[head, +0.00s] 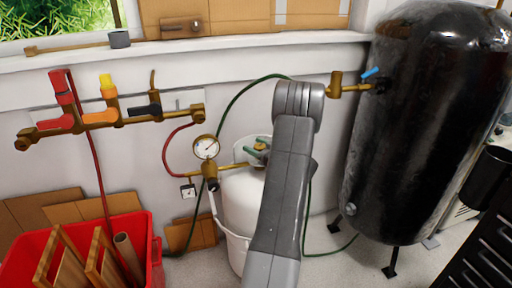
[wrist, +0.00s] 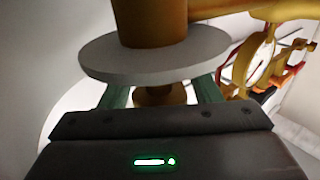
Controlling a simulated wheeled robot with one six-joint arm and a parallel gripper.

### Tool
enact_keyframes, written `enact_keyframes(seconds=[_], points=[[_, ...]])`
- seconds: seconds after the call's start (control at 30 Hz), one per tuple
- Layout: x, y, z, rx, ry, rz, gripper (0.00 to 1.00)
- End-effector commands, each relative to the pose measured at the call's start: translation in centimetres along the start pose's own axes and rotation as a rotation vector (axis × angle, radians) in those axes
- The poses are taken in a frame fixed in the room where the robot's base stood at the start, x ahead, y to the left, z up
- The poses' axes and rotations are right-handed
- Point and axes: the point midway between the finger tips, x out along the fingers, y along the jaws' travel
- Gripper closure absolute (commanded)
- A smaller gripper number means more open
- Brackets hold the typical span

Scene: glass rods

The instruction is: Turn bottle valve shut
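The white gas bottle (head: 242,205) stands on the floor against the wall, partly hidden behind my arm. Its brass valve knob (head: 260,147) shows at the top, between the green fingers of my gripper (head: 256,148). In the wrist view, my gripper (wrist: 160,88) has its two green fingers apart, one on each side of a brass part (wrist: 160,96), with gaps visible beside it. A pale grey disc (wrist: 100,57) and thicker brass above it hide the fingertips. I cannot see contact with the knob. The gripper body is hidden behind my arm in the head view.
A pressure gauge (head: 206,147) and red hose are left of the bottle. A brass manifold (head: 70,122) with coloured handles runs along the wall. A red crate (head: 150,260) stands lower left. A large black tank (head: 410,130) with a blue-handled valve (head: 370,72) stands right.

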Motion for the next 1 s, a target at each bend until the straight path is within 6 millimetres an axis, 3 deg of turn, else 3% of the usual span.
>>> enact_keyframes(seconds=[0.03, 0.17, 0.2, 0.57, 1.0], points=[[-0.01, 0.00, 0.00, 0.000, 0.000, 0.000, 0.53], [-0.02, 0.00, -0.01, 0.000, 0.000, 0.000, 0.79], [-0.02, 0.00, -0.01, 0.000, 0.000, 0.000, 0.80], [0.01, 0.04, 0.09, -0.001, 0.001, 0.064, 0.80], [0.00, 0.49, 0.46, -0.002, 0.003, 0.399, 0.80]])
